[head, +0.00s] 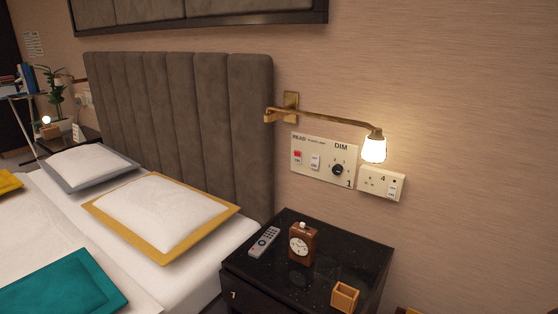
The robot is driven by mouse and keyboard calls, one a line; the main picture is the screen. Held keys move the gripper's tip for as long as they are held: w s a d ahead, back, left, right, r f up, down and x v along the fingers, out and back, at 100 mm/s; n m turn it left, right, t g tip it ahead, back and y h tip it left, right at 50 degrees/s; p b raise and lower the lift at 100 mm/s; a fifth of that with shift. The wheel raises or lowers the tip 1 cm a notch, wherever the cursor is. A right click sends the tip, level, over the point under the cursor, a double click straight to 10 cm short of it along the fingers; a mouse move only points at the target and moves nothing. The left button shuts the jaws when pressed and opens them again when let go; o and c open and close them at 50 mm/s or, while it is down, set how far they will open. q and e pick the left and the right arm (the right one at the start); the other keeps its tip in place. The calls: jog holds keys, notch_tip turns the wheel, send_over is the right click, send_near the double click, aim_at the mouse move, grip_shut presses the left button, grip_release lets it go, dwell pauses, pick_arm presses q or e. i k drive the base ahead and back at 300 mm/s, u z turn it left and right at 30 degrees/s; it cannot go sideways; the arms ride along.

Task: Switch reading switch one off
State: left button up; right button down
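A cream wall panel (324,168) labelled READ and DIM, with a 1 at its lower right corner, is mounted above the nightstand. It has a red switch (298,157) at the left, a white rocker switch (315,162) beside it and a black round dim knob (338,169). I cannot tell from the small rockers which way each is pressed. A brass wall lamp (374,148) above the panel has its white shade glowing. Neither of my grippers is in view.
A black nightstand (325,256) stands below, holding a remote (264,242), a brown clock (302,245) and a small wooden box (345,297). A socket plate (382,184) marked 4 adjoins the panel. The bed (195,256) and grey headboard (180,125) fill the left.

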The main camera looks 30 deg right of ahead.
aim_at(298, 155)
jog(key=i, duration=0.75)
jog(key=z, duration=1)
